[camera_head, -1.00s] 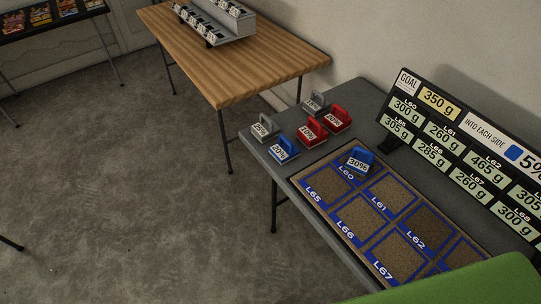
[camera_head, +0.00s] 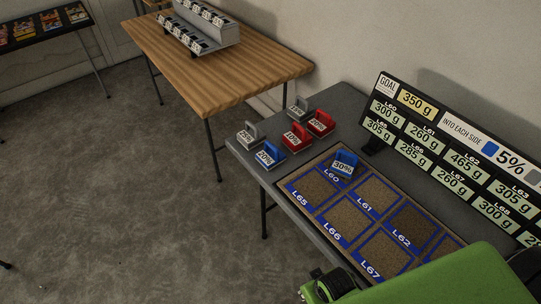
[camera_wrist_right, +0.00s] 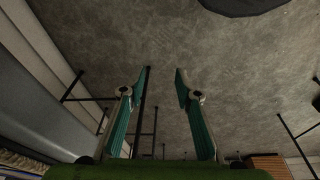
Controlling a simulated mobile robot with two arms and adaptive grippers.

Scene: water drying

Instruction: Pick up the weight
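Several weights with handles stand on the grey table (camera_head: 352,101). A blue 30% weight (camera_head: 344,163) stands on the L60 square of the brown mat (camera_head: 292,193). A blue 20% weight (camera_head: 269,155), a red 10% weight (camera_head: 297,138), a red 20% weight (camera_head: 321,123) and two grey weights (camera_head: 248,134) (camera_head: 297,107) stand beyond the mat. My right gripper (camera_wrist_right: 160,82) is open and empty, its two fingers apart over bare floor in the right wrist view. My green arm (camera_head: 440,280) covers the near right table corner. My left gripper is out of view.
A black sign board (camera_head: 450,155) with gram labels stands along the table's wall side. A wooden table (camera_head: 220,75) with a grey stepped rack (camera_head: 200,24) stands behind. Open carpet (camera_head: 110,200) lies to the left.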

